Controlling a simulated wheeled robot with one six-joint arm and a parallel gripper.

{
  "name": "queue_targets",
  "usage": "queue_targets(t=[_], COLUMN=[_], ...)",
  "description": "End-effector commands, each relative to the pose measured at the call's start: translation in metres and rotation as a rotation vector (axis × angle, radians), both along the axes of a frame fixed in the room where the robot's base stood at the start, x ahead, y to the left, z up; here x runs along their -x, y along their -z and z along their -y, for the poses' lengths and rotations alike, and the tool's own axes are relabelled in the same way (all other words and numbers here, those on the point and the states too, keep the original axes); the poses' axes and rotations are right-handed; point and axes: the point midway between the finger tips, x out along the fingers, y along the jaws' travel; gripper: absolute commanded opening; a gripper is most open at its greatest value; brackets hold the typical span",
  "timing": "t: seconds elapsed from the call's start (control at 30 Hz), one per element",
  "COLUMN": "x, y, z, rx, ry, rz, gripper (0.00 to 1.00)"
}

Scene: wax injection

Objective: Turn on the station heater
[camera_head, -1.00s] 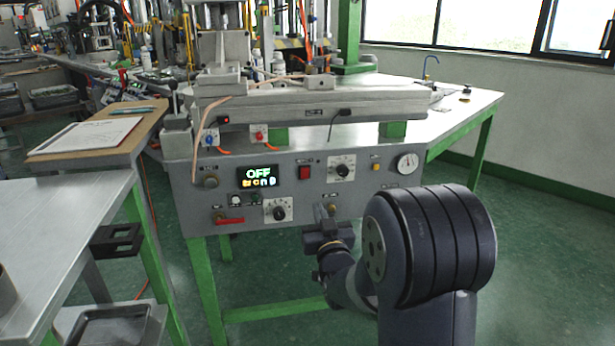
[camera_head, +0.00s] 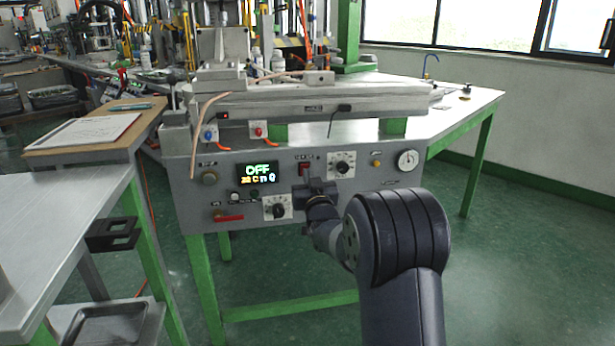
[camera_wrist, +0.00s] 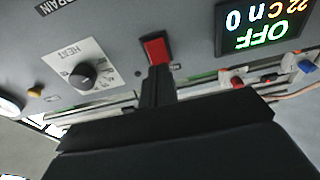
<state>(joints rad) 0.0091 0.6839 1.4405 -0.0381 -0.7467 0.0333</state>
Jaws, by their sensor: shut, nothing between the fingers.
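A red rocker switch (camera_head: 304,168) sits on the grey front panel of the station, right of the lit display (camera_head: 257,173), which reads OFF. In the wrist view, turned over, the switch (camera_wrist: 155,48) shows just beyond my fingertips. A black knob on a white plate (camera_head: 342,166) is right of the switch; in the wrist view this knob (camera_wrist: 84,76) has the label HEAT. My gripper (camera_head: 303,187) is shut and empty, its tips (camera_wrist: 156,72) at the switch's edge. I cannot tell whether they touch it.
A second knob (camera_head: 278,208), a red lever (camera_head: 229,217) and a round gauge (camera_head: 407,159) are on the same panel. A side table with a clipboard (camera_head: 85,132) stands at left. The floor at right is clear.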

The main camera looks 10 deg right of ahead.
Motion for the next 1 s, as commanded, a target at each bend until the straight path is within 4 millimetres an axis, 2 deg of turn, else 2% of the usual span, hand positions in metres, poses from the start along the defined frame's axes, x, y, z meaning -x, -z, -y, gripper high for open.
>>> queue_targets(t=[0.23,0.6,0.8,0.83,1.0], x=[-0.014,-0.014,-0.019,-0.019,-0.019], y=[-0.002,-0.003,-0.012,-0.006,-0.004], z=[0.0,0.0,-0.001,-0.001,-0.001], rx=[0.0,0.0,0.001,0.001,0.001], ry=[0.0,0.0,0.0,0.0,0.0], rz=[0.0,-0.002,-0.063,-0.06,-0.059], gripper=[0.0,0.0,0.0,0.0,0.0])
